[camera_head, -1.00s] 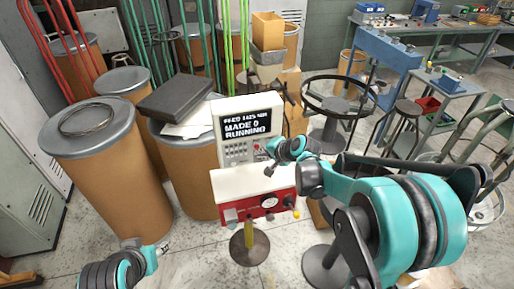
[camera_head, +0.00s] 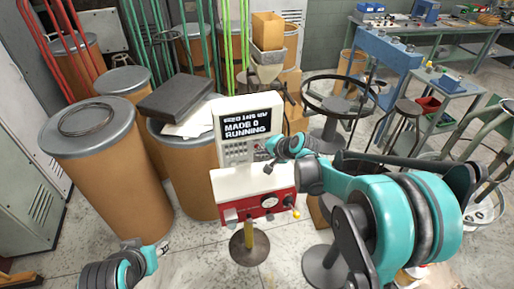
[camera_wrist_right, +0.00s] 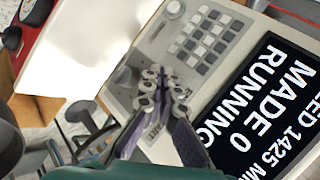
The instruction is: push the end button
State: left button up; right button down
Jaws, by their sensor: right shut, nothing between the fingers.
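The control console (camera_head: 233,153) stands on the machine, its screen (camera_head: 247,123) reading MADE 0 and RUNNING. I cannot tell which control is the end button; my fingers hide part of the panel. My right gripper (camera_head: 268,170) is shut and empty in front of the console's lower right. In the right wrist view its fingertips (camera_wrist_right: 160,82) are over the panel between keypad and screen edge; contact is unclear. My left gripper (camera_head: 162,247) is at the lower left, away from the console.
The white-topped machine (camera_head: 236,183) has a red front with a gauge and knobs, below the console. Fibre drums (camera_head: 110,165) stand close on the left, one bearing a dark box (camera_head: 175,97). Stools and benches stand to the right.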

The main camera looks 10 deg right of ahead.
jog(key=shift+w, duration=0.35)
dwell(0.7)
dwell(0.4)
jog(key=shift+s, duration=0.8)
jog(key=shift+s, duration=0.1)
jog(key=shift+s+d, duration=0.1)
jog(key=shift+s, duration=2.3)
